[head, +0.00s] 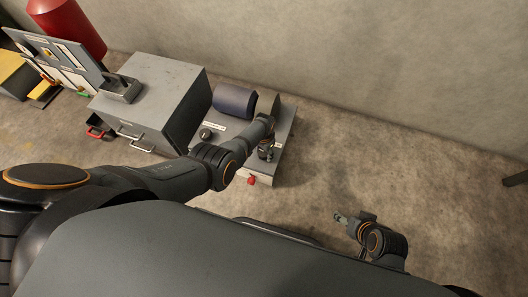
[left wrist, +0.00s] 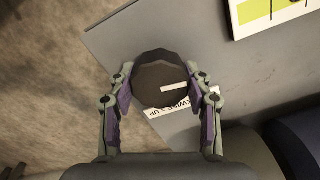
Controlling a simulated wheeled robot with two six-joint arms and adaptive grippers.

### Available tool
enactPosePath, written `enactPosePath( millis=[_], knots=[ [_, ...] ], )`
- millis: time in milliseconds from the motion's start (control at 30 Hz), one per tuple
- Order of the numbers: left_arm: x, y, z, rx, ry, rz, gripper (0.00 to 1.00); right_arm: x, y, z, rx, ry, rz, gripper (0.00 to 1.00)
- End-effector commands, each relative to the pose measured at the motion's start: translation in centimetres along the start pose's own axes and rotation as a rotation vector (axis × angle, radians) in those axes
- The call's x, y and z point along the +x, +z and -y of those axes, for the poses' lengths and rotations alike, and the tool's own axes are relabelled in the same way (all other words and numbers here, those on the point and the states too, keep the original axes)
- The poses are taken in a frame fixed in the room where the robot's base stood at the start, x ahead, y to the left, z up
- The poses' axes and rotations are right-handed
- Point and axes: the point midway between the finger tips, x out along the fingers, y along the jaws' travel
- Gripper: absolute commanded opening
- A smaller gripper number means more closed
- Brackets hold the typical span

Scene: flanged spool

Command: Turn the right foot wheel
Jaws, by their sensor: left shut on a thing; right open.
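The right foot wheel is a dark round knob (left wrist: 158,78) with a white mark on its top, standing on a grey plate in the left wrist view. My left gripper (left wrist: 160,100) has one finger on each side of it and is shut on it. In the head view my left gripper (head: 266,152) reaches down at the right part of the grey base (head: 284,135) and mostly hides this wheel. A similar dark knob (head: 205,134) stands on the left part of the base. My right gripper (head: 340,217) is open and empty, away from the base over the floor.
A dark blue roller (head: 234,101) and a grey-brown cylinder (head: 266,102) lie at the back of the base. A red knob (head: 251,181) is at its front. A grey cabinet (head: 150,100) stands to the left.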

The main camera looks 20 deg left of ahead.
Motion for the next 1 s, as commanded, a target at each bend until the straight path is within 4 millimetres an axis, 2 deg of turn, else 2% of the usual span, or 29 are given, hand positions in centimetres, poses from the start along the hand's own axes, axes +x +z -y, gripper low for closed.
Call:
enactPosePath(
  millis=[500,533,667,1000],
  knots=[
    [0.11,0.16,-0.06,0.017,0.001,0.004,0.19,-0.03,-0.19,-0.02,-0.001,0.001,-0.003,0.55],
    [0.11,0.16,-0.06,0.016,0.001,0.004,0.54,-0.03,-0.19,-0.02,-0.001,0.001,-0.003,0.55],
    [0.08,0.11,-0.04,0.016,0.001,0.002,0.72,-0.04,-0.14,-0.02,-0.001,0.000,-0.003,0.55],
    [-0.03,0.02,-0.01,0.016,0.000,0.000,0.74,-0.07,0.15,0.05,0.002,-0.001,0.001,0.55]
  ],
)
